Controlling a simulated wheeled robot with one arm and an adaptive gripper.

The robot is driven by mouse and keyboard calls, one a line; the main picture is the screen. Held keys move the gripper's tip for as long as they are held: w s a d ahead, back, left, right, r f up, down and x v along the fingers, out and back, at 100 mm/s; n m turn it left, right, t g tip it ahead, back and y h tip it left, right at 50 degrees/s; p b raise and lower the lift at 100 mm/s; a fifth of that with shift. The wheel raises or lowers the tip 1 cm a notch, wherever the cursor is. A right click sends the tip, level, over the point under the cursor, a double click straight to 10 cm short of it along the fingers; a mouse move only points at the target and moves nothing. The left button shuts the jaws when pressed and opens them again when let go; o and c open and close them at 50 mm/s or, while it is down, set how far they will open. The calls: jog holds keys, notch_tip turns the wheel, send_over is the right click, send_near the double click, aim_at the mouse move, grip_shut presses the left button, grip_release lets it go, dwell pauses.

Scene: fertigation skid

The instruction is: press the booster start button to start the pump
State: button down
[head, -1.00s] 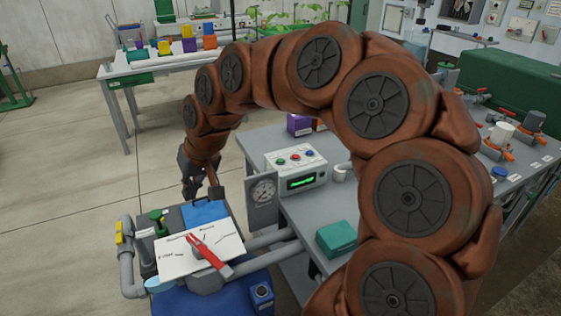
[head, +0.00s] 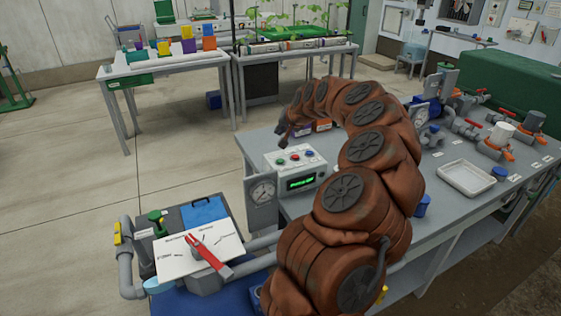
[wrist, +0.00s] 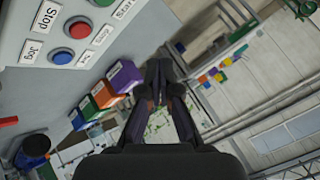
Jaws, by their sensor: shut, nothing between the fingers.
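The light grey control box (head: 297,172) stands on the grey bench with a lit green display. Its top has a green button (head: 281,162) at left, a red button (head: 294,157) in the middle and a blue button (head: 309,153) at right. In the wrist view the red button (wrist: 78,29) and blue button (wrist: 62,57) show beside "Stop" and "Jog" labels. The green button (wrist: 103,2) is cut by the top edge; its label is not fully readable. My gripper (head: 281,138) is shut and empty, near the box's far side. Its closed fingertips also show in the wrist view (wrist: 159,72), apart from the buttons.
Purple and orange blocks (wrist: 104,96) lie beyond the box. A white tray (head: 467,179) and valves lie on the bench at right. A red-handled valve (head: 208,255) stands at front left.

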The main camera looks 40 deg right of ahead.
jog(key=shift+d, duration=0.2)
jog(key=shift+f, duration=0.15)
send_over(281, 161)
notch_tip(281, 161, down, 8)
jog(key=shift+s+d+r+b, duration=0.1)
jog(key=shift+r+b, duration=0.15)
jog(key=shift+b, duration=0.15)
jog(key=shift+f+b, duration=0.3)
jog(key=shift+f, duration=0.25)
dwell(1.2)
jog(key=shift+f+b, duration=0.45)
jog(key=shift+b, duration=0.15)
